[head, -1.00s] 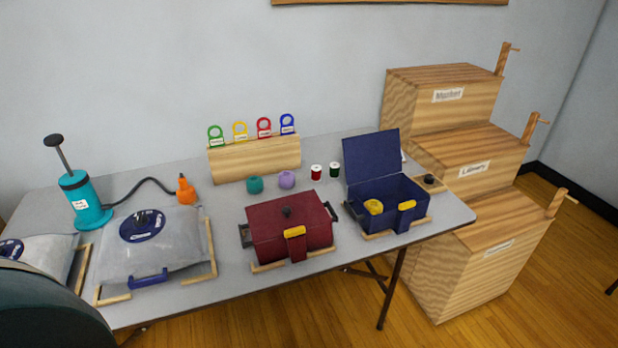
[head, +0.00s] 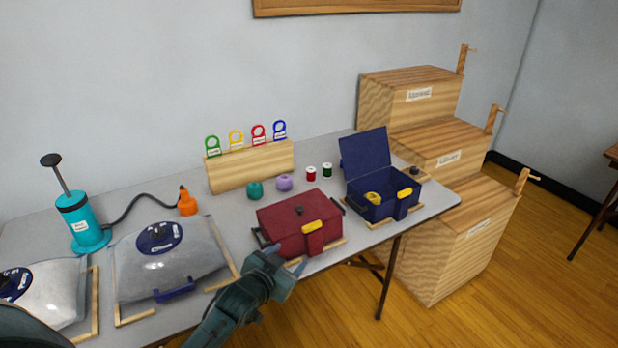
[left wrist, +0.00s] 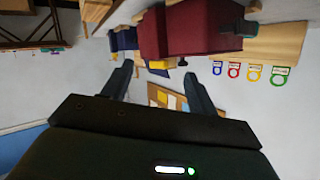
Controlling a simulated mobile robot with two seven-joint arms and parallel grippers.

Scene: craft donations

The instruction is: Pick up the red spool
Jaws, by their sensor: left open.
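The red spool (head: 311,174) stands upright on the grey table, behind the red and blue boxes, with a dark green spool (head: 327,170) close to its right. My left gripper (head: 286,268) is open and empty at the table's front edge, in front of the red box (head: 302,226) and well short of the red spool. In the left wrist view my left gripper (left wrist: 155,82) shows its two fingers apart with nothing between them. I cannot make out the red spool in that view. My right gripper is not in view.
An open blue box (head: 379,206) stands right of the red box. Teal yarn (head: 254,190) and purple yarn (head: 285,183) lie left of the spools, before a wooden rack (head: 250,167) with coloured tags. Clear bags, a teal pump (head: 80,222) and an orange nozzle (head: 188,202) fill the left.

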